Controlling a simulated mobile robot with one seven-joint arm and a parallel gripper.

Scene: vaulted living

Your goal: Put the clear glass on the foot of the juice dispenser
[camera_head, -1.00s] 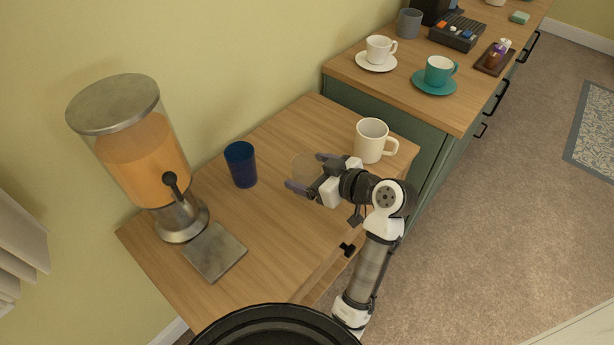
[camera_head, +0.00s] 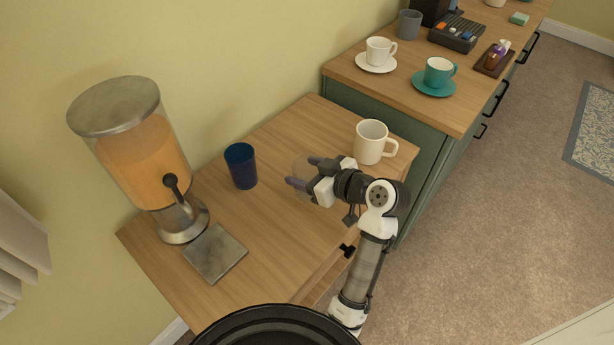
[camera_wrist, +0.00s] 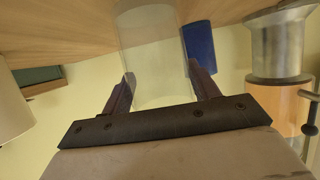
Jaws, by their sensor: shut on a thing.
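The clear glass (camera_wrist: 158,60) stands between the two fingers of my gripper (camera_wrist: 160,88) in the wrist view. My gripper (camera_head: 303,172) is shut on it; in the head view the glass (camera_head: 302,168) is faint and partly hidden by the fingers. It is over the wooden cabinet top, and I cannot tell whether it touches the wood. The juice dispenser (camera_head: 143,160), with a metal lid and orange juice, stands at the left. Its foot, a flat grey metal plate (camera_head: 215,254), lies below the tap and is empty. The dispenser also shows in the wrist view (camera_wrist: 278,50).
A dark blue cup (camera_head: 241,166) stands between the dispenser and my gripper, nearer the wall. A cream mug (camera_head: 371,142) stands just behind and right of my gripper. Bare wood (camera_head: 260,220) lies between my gripper and the plate. A higher green cabinet (camera_head: 420,150) adjoins at the right.

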